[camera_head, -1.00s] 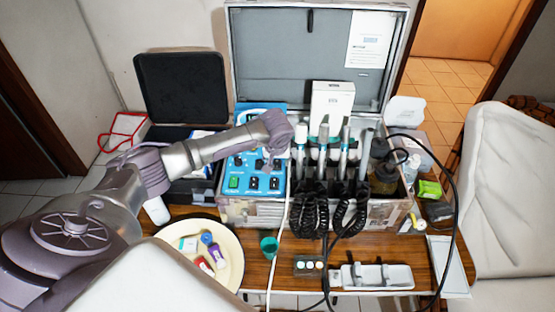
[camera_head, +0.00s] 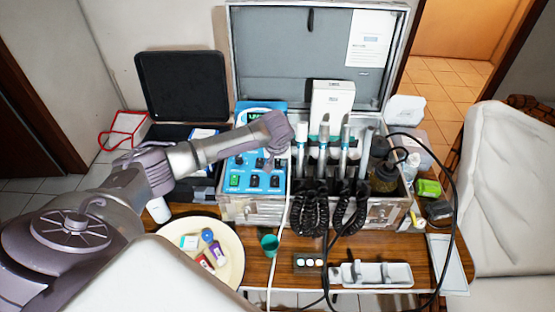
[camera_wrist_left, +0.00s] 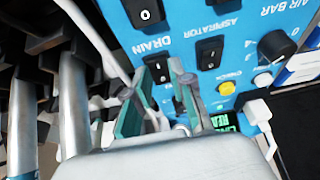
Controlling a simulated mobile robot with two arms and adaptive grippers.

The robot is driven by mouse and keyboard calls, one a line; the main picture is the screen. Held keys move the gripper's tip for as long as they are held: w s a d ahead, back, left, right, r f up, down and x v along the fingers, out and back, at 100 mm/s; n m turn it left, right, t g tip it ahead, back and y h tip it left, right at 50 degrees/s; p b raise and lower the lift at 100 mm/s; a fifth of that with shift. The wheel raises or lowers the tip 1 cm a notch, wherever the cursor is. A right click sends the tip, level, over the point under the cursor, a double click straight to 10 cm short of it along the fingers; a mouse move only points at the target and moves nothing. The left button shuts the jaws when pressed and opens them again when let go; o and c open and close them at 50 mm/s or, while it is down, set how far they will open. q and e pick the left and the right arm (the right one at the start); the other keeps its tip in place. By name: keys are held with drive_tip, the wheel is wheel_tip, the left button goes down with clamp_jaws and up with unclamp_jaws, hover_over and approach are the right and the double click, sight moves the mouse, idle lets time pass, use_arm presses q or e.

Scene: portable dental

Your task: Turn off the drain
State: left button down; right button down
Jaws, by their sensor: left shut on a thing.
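The blue control panel (camera_head: 247,162) of the dental unit faces me in the open metal case. In the left wrist view the panel (camera_wrist_left: 190,18) appears upside down, with the labels DRAIN, ASPIRATOR and AIR BAR. A black rocker switch (camera_wrist_left: 159,69) sits beside the DRAIN label. My left gripper (camera_wrist_left: 166,80) has its two green-and-grey fingers at this switch, one on each side, and is shut on it. In the head view my left gripper (camera_head: 272,158) is at the panel's right part, mostly hidden by its own wrist. My right gripper is not in view.
Handpieces (camera_head: 344,150) with coiled black hoses stand just right of the panel. A white cable hangs in front. A plate (camera_head: 232,275) with small items, a green cup (camera_head: 269,246) and a white tray (camera_head: 375,274) are on the wooden table.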

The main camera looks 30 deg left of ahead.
use_arm(q)
drive_tip(key=shift+w+a+r+g+h+p, duration=0.1)
drive_tip(key=shift+w+r+g+h+p, duration=0.15)
drive_tip(key=shift+g+h+p, duration=0.3)
drive_tip(key=shift+w+f+g+h, duration=0.1)
drive_tip(key=shift+g+h, duration=0.15)
drive_tip(key=shift+g, duration=0.4)
drive_tip(key=shift+a, duration=0.1)
drive_tip(key=c, duration=1)
unclamp_jaws()
wheel_tip(320, 180, up, 12)
drive_tip(key=s, duration=0.1)
drive_tip(key=shift+s+d, duration=0.15)
drive_tip(key=shift+d, duration=0.25)
drive_tip(key=shift+f, duration=0.15)
